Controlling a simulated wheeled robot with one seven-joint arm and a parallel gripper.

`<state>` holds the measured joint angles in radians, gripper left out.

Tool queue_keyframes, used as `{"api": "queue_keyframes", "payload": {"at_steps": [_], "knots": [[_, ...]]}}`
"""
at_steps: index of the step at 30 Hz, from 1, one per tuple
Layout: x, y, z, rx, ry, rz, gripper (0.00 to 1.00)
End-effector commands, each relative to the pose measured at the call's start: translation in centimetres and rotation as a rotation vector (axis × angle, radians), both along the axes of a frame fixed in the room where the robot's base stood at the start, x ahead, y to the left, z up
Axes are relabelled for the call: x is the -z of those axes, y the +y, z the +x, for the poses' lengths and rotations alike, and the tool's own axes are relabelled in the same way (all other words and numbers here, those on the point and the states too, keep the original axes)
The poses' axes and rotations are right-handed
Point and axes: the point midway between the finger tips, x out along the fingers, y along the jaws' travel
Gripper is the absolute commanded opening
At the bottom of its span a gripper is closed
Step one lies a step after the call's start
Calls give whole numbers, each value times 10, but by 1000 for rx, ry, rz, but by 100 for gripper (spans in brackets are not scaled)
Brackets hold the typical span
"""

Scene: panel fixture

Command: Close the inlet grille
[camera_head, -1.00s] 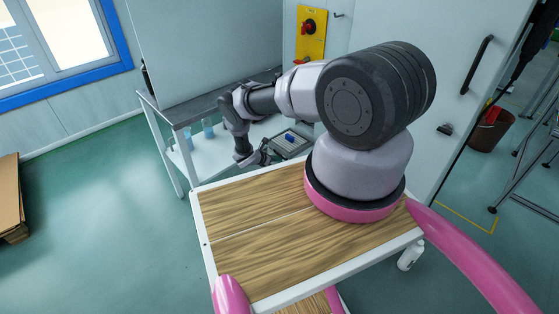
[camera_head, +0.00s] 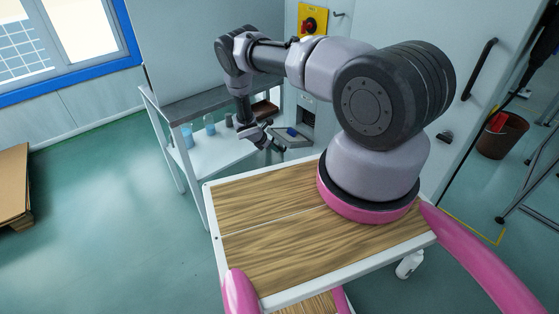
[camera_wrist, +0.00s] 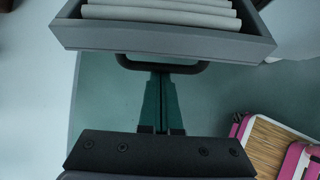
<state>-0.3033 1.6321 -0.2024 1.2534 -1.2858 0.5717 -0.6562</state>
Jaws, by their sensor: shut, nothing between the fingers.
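The inlet grille appears in the wrist view as a grey frame (camera_wrist: 165,38) with pale slats, across the top of the picture. A dark bar handle (camera_wrist: 190,69) runs along its lower edge. My gripper (camera_wrist: 161,78) is shut and empty, with its fingertips close to the handle; I cannot tell whether they touch. In the head view my gripper (camera_head: 280,148) points down and right, beside a grey flat piece (camera_head: 300,142) at the cabinet front. I cannot tell for sure whether that piece is the grille.
A small blue item (camera_head: 291,132) shows at the grey piece. Blue containers (camera_head: 210,125) stand on the white-shelved cart (camera_head: 206,157) left of my gripper. The wood-topped platform (camera_head: 270,200) is mine.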

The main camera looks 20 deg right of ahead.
Motion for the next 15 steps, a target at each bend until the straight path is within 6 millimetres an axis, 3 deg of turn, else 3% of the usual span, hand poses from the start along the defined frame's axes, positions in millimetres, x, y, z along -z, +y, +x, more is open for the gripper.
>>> {"api": "queue_keyframes", "payload": {"at_steps": [15], "knots": [[-48, -11, 5, 9, 84, 244, 0]]}}
